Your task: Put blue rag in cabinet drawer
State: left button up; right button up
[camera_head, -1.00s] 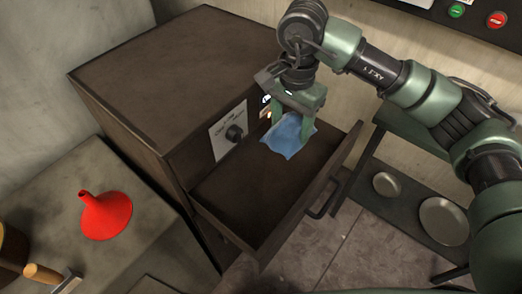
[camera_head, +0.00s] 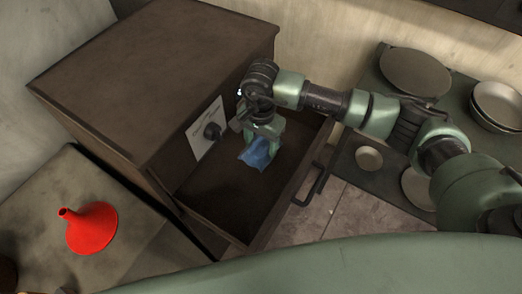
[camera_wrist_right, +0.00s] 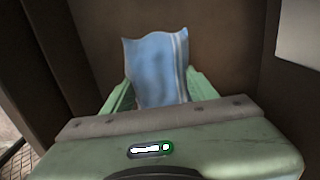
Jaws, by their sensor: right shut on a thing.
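The blue rag (camera_head: 257,154) is in my right gripper (camera_head: 262,141), inside the outline of the open drawer in the head view. In the right wrist view the rag (camera_wrist_right: 157,68) shows a pale stripe and stands between the two green fingers of the gripper (camera_wrist_right: 158,88), which are shut on it. The cabinet drawer (camera_head: 226,205) is pulled out and looks empty apart from the rag. I cannot tell whether the rag touches the drawer floor. My left gripper is not in view.
The drawer handle (camera_head: 312,188) sticks out to the right. A red funnel (camera_head: 92,229) is on the left table. Pans and plates (camera_head: 415,70) lie on a shelf at right.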

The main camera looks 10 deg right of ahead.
aim_at(261, 153)
notch_tip(261, 153, down, 4)
jog(key=shift+f, duration=0.3)
jog(key=o, duration=1.3)
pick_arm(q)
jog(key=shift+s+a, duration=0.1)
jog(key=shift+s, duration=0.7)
pick_arm(e)
jog(key=shift+r, duration=0.1)
